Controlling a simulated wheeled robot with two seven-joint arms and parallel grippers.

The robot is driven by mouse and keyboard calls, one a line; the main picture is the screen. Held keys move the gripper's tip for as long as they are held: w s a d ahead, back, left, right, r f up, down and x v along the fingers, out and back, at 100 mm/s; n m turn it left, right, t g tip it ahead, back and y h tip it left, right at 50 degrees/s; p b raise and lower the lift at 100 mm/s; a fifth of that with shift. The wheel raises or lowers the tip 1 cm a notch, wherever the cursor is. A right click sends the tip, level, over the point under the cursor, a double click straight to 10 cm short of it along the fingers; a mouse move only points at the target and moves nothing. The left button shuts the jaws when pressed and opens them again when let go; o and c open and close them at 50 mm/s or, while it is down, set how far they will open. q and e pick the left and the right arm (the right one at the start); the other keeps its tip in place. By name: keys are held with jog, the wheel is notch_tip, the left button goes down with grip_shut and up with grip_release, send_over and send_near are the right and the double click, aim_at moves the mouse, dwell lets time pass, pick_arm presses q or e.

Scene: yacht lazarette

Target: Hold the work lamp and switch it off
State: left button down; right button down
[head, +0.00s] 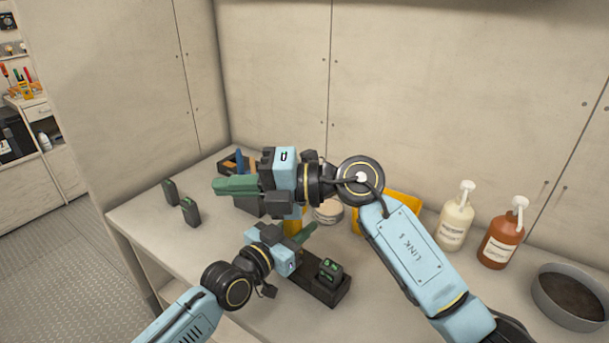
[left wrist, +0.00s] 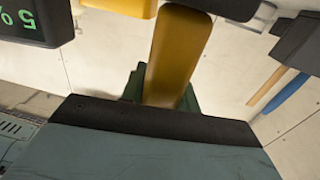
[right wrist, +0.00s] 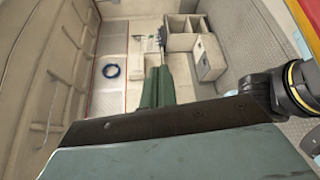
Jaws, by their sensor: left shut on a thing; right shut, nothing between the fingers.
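The work lamp shows as a yellow handle (left wrist: 178,50) between the green fingers of my left gripper (left wrist: 160,90). In the head view only a short yellow piece of the lamp (head: 292,226) shows. The rest is hidden behind my arms, and I cannot see its switch or whether it is lit. My left gripper (head: 301,236) is shut on the handle, low over the bench. My right gripper (head: 236,186) is shut and empty, pointing left, above and to the left of my left gripper in the head view. It also shows in the right wrist view (right wrist: 157,88).
A dark charger (head: 318,287) holding a battery (head: 331,270) is at the bench front. Two batteries (head: 169,191) (head: 190,211) stand at left. Behind are a tool tray (head: 228,163), a round tin (head: 328,213) and a yellow item (head: 402,204). Two pump bottles (head: 455,222) (head: 502,236) and a bowl (head: 572,297) stand right.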

jog(key=d+f+m+t, duration=0.1)
jog(key=d+m+t, duration=1.1)
jog(key=m, duration=1.5)
jog(key=d, duration=0.6)
jog(key=shift+s+d+m+t, duration=0.2)
jog(key=shift+m+t, duration=0.1)
jog(key=shift+t, duration=0.1)
jog(key=w+a, duration=0.6)
jog(key=a, duration=0.1)
jog(key=shift+a+f, duration=0.15)
jog(key=shift+f, duration=0.25)
jog(key=shift+f, duration=0.1)
